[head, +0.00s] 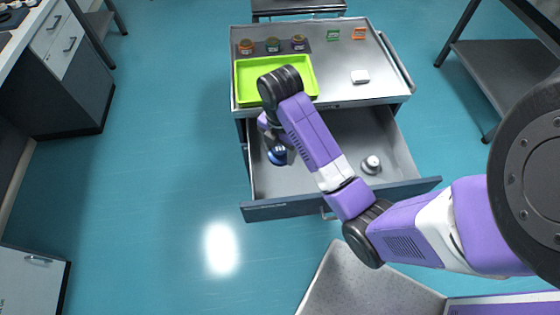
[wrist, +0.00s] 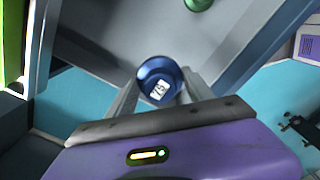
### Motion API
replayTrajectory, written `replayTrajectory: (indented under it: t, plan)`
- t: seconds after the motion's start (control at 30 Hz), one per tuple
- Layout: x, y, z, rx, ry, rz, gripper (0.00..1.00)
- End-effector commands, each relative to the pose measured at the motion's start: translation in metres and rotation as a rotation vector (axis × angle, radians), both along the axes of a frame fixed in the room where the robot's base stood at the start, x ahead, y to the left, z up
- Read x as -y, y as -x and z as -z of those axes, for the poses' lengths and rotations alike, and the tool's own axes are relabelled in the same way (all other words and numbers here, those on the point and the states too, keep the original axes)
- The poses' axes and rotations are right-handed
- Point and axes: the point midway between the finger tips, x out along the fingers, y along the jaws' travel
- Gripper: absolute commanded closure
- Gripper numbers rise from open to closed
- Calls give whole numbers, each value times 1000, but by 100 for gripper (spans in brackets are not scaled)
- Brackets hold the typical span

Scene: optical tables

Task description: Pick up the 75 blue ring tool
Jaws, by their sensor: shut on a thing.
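The blue ring tool (wrist: 160,82) has a round blue top with a white label reading 75, and sits between my two fingers in the wrist view. In the head view the blue ring tool (head: 278,155) shows just below the end of my arm, over the left part of the open drawer. My gripper (wrist: 158,92) is shut on it. In the head view my gripper (head: 272,138) is partly hidden by my own wrist. I cannot tell how far the tool is above the drawer floor.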

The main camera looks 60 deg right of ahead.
Motion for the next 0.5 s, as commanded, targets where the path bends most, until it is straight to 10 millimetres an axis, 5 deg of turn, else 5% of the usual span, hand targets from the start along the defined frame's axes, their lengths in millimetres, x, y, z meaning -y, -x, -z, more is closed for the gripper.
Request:
replayTrajectory:
  t: [0.23, 0.5]
  plan:
    - [0, 0, -35, -1, -1, -1, 84]
    - [2, -3, -44, 7, 2, 2, 84]
